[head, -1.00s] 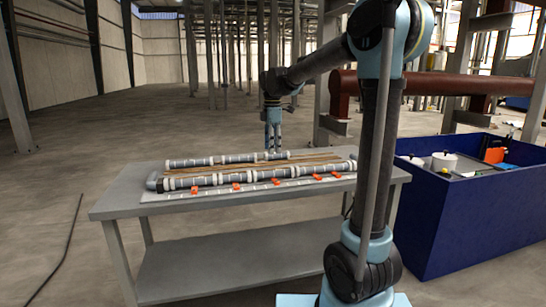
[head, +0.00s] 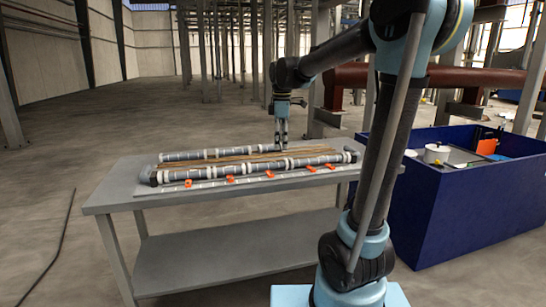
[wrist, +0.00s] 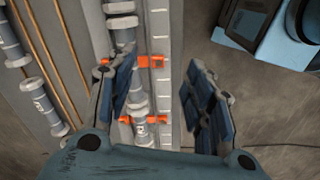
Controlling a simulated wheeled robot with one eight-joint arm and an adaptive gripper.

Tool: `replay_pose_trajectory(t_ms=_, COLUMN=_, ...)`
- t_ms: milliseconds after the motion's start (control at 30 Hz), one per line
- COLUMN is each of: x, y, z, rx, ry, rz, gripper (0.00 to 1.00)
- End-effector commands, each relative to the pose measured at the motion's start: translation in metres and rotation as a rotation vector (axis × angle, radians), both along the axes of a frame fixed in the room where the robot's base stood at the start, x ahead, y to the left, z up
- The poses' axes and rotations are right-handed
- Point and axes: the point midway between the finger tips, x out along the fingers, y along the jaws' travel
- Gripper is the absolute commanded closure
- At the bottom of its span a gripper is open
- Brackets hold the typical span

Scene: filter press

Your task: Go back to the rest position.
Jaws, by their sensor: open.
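My gripper (head: 281,145) hangs fingers down above the far right part of the grey table in the head view. In the wrist view my gripper (wrist: 160,108) shows two blue-grey fingers spread wide apart with nothing held between them. Grey segmented tubes with white bands, the filter press assembly (head: 250,168), lie along the table top (head: 120,196) below it. Part of the assembly also shows under the fingers in the wrist view (wrist: 124,40).
Orange clips (head: 230,180) sit along a pale strip at the table's front. Thin brown rods (head: 235,157) lie between the tubes. A dark blue bin (head: 450,205) with white containers stands right of the table. The floor left of the table is clear apart from a dark cable (head: 52,240).

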Motion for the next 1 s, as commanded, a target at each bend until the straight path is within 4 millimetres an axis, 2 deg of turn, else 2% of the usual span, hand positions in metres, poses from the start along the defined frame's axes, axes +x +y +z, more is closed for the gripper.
replay_pose_trajectory(t_ms=100, x=-0.029, y=-0.027, z=-0.009, rx=0.009, ry=-0.013, rz=-0.147, gripper=0.52)
replay_pose_trajectory(t_ms=400, x=-0.098, y=-0.081, z=-0.040, rx=0.036, ry=-0.047, rz=-0.519, gripper=0.52)
replay_pose_trajectory(t_ms=667, x=-0.157, y=-0.117, z=-0.080, rx=0.068, ry=-0.075, rz=-0.837, gripper=0.52)
replay_pose_trajectory(t_ms=1000, x=-0.229, y=-0.149, z=-0.148, rx=0.119, ry=-0.107, rz=-1.252, gripper=0.52)
